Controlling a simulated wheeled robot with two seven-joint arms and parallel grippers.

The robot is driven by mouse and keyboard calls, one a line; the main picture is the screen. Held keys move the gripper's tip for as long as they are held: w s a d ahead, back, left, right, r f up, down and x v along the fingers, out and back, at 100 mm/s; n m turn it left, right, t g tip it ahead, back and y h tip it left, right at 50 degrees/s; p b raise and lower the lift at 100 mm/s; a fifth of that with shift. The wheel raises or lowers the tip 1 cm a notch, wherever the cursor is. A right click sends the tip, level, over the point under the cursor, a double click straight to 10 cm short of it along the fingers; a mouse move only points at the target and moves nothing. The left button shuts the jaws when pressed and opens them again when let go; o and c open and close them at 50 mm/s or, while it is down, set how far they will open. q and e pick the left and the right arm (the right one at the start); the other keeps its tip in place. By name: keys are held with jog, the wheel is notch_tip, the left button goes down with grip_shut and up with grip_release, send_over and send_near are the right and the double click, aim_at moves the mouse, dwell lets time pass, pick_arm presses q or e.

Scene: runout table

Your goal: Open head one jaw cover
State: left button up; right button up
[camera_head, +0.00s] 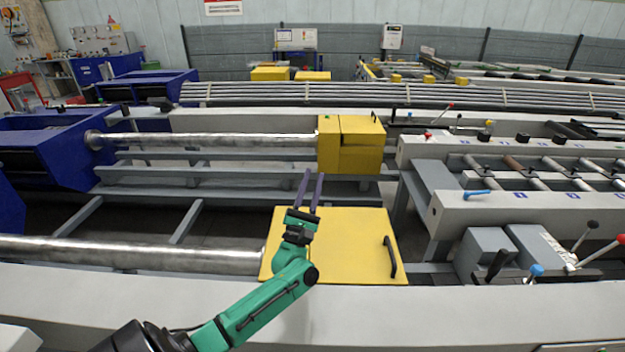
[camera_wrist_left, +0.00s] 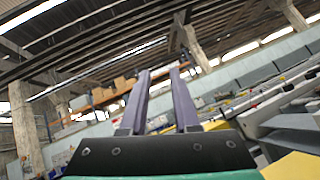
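The nearer yellow jaw cover (camera_head: 345,245) lies flat and closed in the head view, with a black bar handle (camera_head: 390,257) at its right side. A second yellow cover box (camera_head: 350,145) stands farther back, with a small dark handle at its top right. I cannot tell from markings which is head one. My left gripper (camera_head: 311,174) is above the nearer cover's left part, fingers pointing away and up, left of the handle. Its two purple fingers are apart and empty, also in the left wrist view (camera_wrist_left: 159,72). My right gripper is not in view.
A shiny bar (camera_head: 130,253) runs into the nearer cover from the left, another (camera_head: 220,140) into the farther one. Levers (camera_head: 590,245) and grey boxes (camera_head: 487,253) stand right of the nearer cover. A pale beam (camera_head: 450,312) crosses the front.

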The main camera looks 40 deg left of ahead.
pick_arm(q)
jog(key=shift+s, duration=0.1)
grip_shut()
jog(key=shift+a, duration=0.1)
dwell(1.1)
grip_release()
jog(key=shift+f, duration=0.1)
jog(key=b+v, duration=0.4)
jog(key=v, duration=0.8)
